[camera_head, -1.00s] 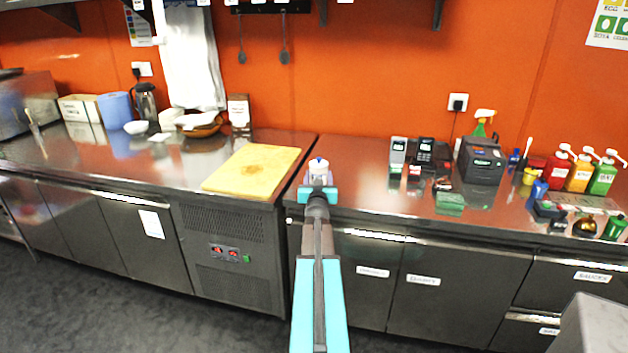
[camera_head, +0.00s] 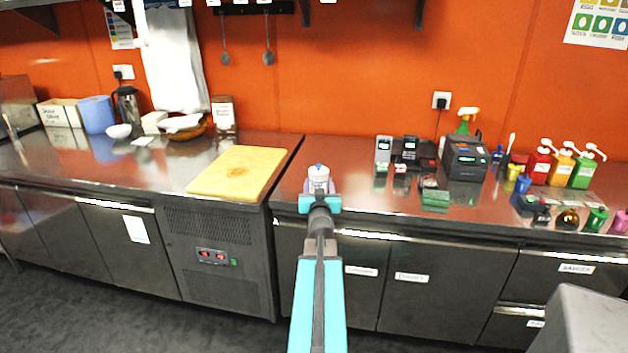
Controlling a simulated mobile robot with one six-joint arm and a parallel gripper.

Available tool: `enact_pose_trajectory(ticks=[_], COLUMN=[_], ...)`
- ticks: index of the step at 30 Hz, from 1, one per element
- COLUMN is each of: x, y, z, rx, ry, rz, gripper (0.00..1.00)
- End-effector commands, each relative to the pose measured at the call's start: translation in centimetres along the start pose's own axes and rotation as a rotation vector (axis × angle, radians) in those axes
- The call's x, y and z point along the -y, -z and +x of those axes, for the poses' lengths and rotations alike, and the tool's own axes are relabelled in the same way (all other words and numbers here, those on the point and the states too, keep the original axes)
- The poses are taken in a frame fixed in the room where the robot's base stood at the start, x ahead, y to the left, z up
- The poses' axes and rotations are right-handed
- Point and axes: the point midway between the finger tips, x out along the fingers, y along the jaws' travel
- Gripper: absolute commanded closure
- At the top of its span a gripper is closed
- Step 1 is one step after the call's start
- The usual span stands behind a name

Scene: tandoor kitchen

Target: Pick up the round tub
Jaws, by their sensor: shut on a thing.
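The round tub (camera_head: 318,175) is a small white tub with a blue spot on top. It shows just beyond the end of my arm, above the front part of the steel counter in the middle of the view. My gripper (camera_head: 319,190) has teal parts and is shut on the tub. The lower part of the tub and most of the fingers are hidden by the gripper's own body. I cannot tell how far the tub is above the counter.
A yellow cutting board (camera_head: 238,173) lies left of the gripper. Card terminals (camera_head: 408,150) and a black printer (camera_head: 466,158) stand to the right, with red, orange and green pump bottles (camera_head: 562,165) farther right. The counter (camera_head: 350,190) between is mostly clear.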

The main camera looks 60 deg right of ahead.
Motion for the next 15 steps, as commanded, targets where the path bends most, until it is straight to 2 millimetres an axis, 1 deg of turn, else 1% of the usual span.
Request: enact_pose_trajectory(ticks=[1, 6, 10, 15], x=[-0.4, -1.4, -1.9, -2.0], y=[0.5, 0.6, 0.5, 0.4], z=[-0.7, -2.0, -2.6, -2.8], rx=[0.000, -0.001, -0.001, -0.001], ry=[0.000, 0.000, 0.001, 0.002], rz=[-0.001, 0.001, 0.001, 0.000], gripper=[0.77, 0.77, 0.77, 0.77])
